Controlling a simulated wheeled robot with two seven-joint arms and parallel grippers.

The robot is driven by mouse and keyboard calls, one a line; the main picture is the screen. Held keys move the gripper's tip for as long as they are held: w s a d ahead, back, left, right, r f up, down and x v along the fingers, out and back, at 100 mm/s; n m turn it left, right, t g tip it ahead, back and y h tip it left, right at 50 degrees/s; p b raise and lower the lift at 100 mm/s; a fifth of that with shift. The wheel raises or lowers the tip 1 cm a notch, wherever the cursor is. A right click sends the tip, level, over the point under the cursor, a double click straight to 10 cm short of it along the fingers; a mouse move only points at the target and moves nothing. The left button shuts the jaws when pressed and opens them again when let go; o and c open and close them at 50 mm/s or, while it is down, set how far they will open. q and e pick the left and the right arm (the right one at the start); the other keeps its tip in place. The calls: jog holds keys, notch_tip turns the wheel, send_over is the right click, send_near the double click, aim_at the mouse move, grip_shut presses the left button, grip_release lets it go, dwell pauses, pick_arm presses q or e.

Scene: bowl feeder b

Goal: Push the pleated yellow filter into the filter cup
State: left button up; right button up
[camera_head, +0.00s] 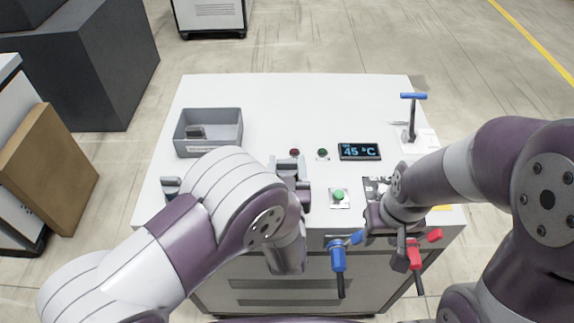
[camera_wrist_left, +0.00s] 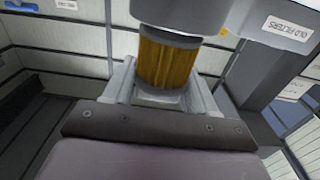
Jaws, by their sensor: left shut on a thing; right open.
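The pleated yellow filter (camera_wrist_left: 168,62) stands upright in the left wrist view, between the two pale fingers of my left gripper (camera_wrist_left: 163,84), which is shut on it. Its upper end meets a dark ring under the round grey filter cup (camera_wrist_left: 180,12). I cannot tell how far it reaches inside. In the head view my left arm reaches the front of the table, and the filter is hidden there. My right gripper (camera_head: 400,256) is open and empty at the table's front edge, close to the red valve handle.
A grey bin (camera_head: 239,133) stands at the back left of the white table (camera_head: 300,100). A temperature display (camera_head: 359,152), a green button (camera_head: 339,195) and a blue-handled lever (camera_head: 413,97) are to the right. Blue (camera_head: 338,256) and red (camera_head: 415,254) valve handles stick out in front.

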pick_arm(q)
jog(key=shift+f+b, duration=1.95)
jog(key=shift+f, duration=0.1)
dwell(6.0)
